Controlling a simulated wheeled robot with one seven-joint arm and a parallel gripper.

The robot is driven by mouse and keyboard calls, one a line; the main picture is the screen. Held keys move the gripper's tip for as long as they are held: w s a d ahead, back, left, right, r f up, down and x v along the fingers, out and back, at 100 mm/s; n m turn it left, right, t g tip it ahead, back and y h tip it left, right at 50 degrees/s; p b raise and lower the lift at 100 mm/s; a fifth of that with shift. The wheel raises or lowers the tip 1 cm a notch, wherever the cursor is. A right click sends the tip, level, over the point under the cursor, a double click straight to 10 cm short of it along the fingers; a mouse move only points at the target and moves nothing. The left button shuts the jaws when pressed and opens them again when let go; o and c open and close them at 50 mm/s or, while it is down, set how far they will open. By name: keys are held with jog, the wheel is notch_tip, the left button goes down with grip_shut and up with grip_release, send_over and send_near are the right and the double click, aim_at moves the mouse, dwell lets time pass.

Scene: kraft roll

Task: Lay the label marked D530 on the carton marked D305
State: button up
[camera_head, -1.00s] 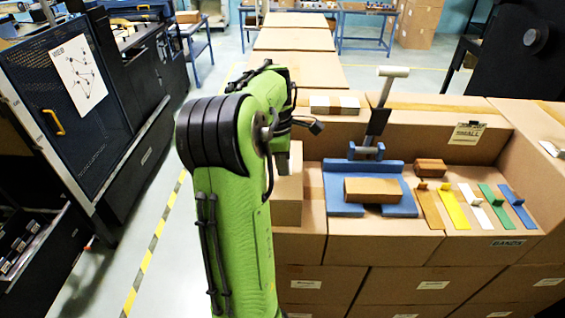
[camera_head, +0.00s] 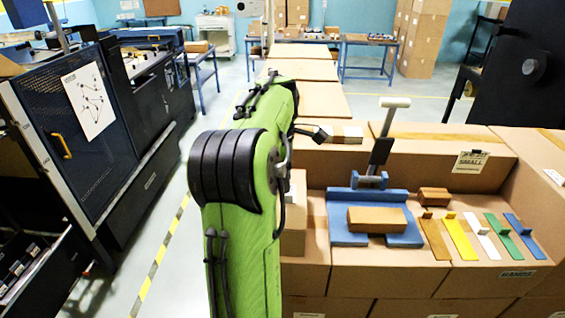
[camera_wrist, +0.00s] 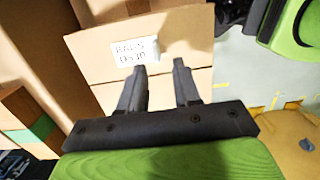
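In the wrist view, a small white label (camera_wrist: 132,50) with print that seems to read "BAL-5 D530" lies on the top of a brown carton (camera_wrist: 185,38). A pale raised piece adjoins its right end. My gripper (camera_wrist: 160,72) is open and empty, its two dark fingers apart, with the tips over the carton just below and right of the label in the picture. Whether they touch it I cannot tell. In the head view, my arm hides the gripper. No marking D305 is readable in either view, so I cannot tell which carton bears it.
In the head view, a blue fixture (camera_head: 345,238) holds a brown block (camera_head: 377,219) on the cartons at right. Several coloured strips, including a yellow one (camera_head: 459,238), lie beside it. A dark machine (camera_head: 65,130) stands at left. Striped floor (camera_head: 150,270) is clear between.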

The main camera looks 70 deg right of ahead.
notch_tip(320, 180, up, 7)
jog(key=shift+w, duration=0.3)
